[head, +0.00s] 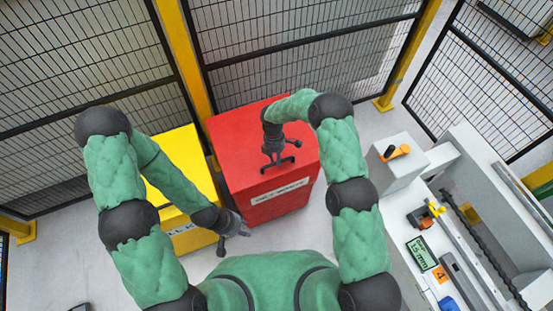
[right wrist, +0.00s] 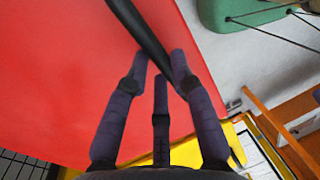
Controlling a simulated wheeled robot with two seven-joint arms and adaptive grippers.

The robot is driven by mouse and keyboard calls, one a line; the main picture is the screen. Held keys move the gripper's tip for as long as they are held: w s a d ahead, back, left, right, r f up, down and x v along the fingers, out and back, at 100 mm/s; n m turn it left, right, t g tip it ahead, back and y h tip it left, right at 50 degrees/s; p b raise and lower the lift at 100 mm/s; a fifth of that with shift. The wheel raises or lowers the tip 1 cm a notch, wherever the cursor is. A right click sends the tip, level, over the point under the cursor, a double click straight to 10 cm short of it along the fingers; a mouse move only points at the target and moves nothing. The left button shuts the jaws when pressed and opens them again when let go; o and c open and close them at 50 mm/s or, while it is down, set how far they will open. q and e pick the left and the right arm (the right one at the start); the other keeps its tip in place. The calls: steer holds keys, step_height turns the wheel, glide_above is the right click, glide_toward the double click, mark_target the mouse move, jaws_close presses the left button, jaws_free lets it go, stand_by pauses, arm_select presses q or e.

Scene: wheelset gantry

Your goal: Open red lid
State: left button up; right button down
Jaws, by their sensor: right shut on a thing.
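The red bin (head: 240,150) stands at the centre of the head view, with a flat red lid on top and a white label on its front. A black bar handle (head: 278,164) sits on the lid near the front. My right gripper (head: 273,157) is over the lid, shut on this handle. In the right wrist view the dark fingers (right wrist: 162,75) lie around the black handle bar (right wrist: 140,28), with the red lid (right wrist: 60,80) behind. The lid appears down on the bin. My left gripper (head: 240,228) is low, in front of the yellow bin; its fingers are too small to read.
A yellow bin (head: 185,150) stands left of the red one, partly behind my left arm. Black mesh fencing with yellow posts (head: 197,60) closes the back. A white bench (head: 440,270) with tools and a display is at the right. Grey floor shows between.

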steer(key=w+a+r+p, duration=0.1)
steer(key=w+r, duration=0.3)
steer(key=r, duration=0.5)
steer(key=w+a+r+p, duration=0.1)
steer(key=w+r, duration=0.3)
steer(key=r, duration=0.5)
steer(key=shift+a+p, duration=0.3)
steer(key=c, duration=1.3)
jaws_free()
steer(key=shift+w+a+f, duration=0.2)
steer(key=shift+w+f, duration=0.2)
steer(key=shift+o, duration=1.3)
steer(key=shift+s+d+r, duration=0.1)
steer(key=shift+s+r, duration=0.05)
steer(key=shift+r, duration=0.1)
step_height(320, 180, up, 12)
steer(key=w, duration=0.2)
steer(key=shift+a+f, duration=0.15)
steer(key=shift+a, duration=0.2)
